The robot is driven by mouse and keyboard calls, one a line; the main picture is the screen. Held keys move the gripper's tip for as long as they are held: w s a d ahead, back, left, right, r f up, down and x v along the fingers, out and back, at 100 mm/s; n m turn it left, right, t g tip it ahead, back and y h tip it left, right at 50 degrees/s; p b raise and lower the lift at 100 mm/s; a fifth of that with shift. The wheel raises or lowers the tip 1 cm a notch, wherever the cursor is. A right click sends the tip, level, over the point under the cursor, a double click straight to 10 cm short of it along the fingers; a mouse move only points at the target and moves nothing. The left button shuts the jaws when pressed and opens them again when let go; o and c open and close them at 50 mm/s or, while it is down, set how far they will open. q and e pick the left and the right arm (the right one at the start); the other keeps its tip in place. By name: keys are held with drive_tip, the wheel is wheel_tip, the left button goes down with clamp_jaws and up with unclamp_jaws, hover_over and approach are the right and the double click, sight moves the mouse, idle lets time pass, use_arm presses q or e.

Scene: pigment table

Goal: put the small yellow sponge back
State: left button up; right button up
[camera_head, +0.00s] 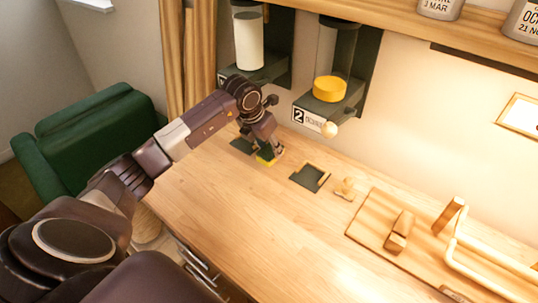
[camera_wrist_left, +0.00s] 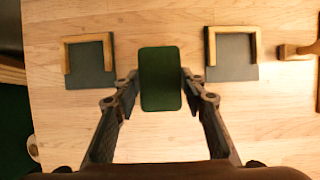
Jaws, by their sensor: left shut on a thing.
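The small sponge is yellow on its side (camera_head: 265,160) in the head view and shows a dark green top (camera_wrist_left: 160,78) in the left wrist view. My left gripper (camera_head: 266,150) is shut on it, with one fingertip on each long side in the wrist view (camera_wrist_left: 158,84). The sponge is over bare wood between two dark pads with wooden corner rims. One is the left pad (camera_head: 242,146) (camera_wrist_left: 88,65), the other the right pad (camera_head: 310,178) (camera_wrist_left: 232,57). Both look empty. I cannot tell whether the sponge touches the table. My right gripper is not in view.
Two wall dispensers, one holding white (camera_head: 249,42) and one yellow (camera_head: 329,89), hang behind the table. A small wooden piece (camera_head: 345,188) and a wooden board with a block (camera_head: 399,231) lie to the right. The table's front middle (camera_head: 260,220) is clear.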

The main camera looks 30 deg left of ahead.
sight(267, 152)
use_arm(q)
wheel_tip(267, 152, down, 3)
drive_tip(key=shift+s+f+b, duration=0.1)
drive_tip(key=shift+f+b, duration=0.1)
drive_tip(key=shift+b, duration=0.8)
drive_tip(key=shift+f, duration=0.1)
drive_tip(key=shift+f, duration=0.1)
drive_tip(key=o, duration=1.1)
